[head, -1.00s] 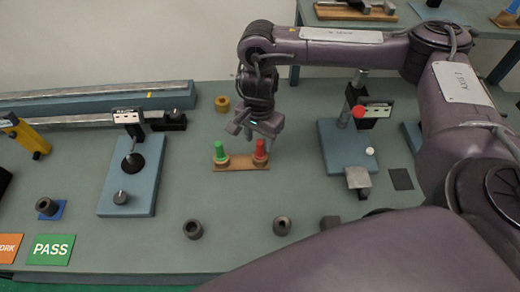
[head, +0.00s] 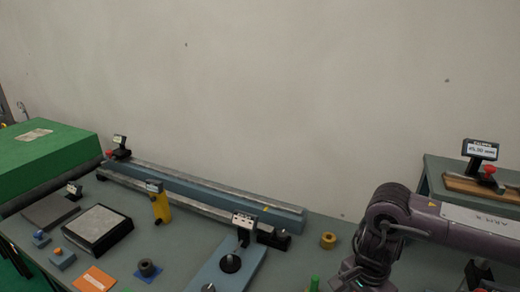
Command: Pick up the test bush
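A dark grey bush (head: 147,268) with a hole in its top stands on a small blue square (head: 149,277) near the bottom of the head view. A brass-coloured ring (head: 328,240) lies on the bench near the wall. I cannot tell from the picture which of these the task calls the test bush. My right arm comes in from the right; the upper body of my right gripper (head: 352,278) shows at the bottom edge, right of both pieces. Its fingertips are cut off. My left gripper is not in view.
A long blue rail (head: 200,187) and a grey bar lie along the wall. A yellow stand (head: 160,206), a dark-framed plate (head: 98,230), an orange card (head: 95,279) and a blue gauge base (head: 226,270) surround the bush. A green block (head: 45,155) stands far left.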

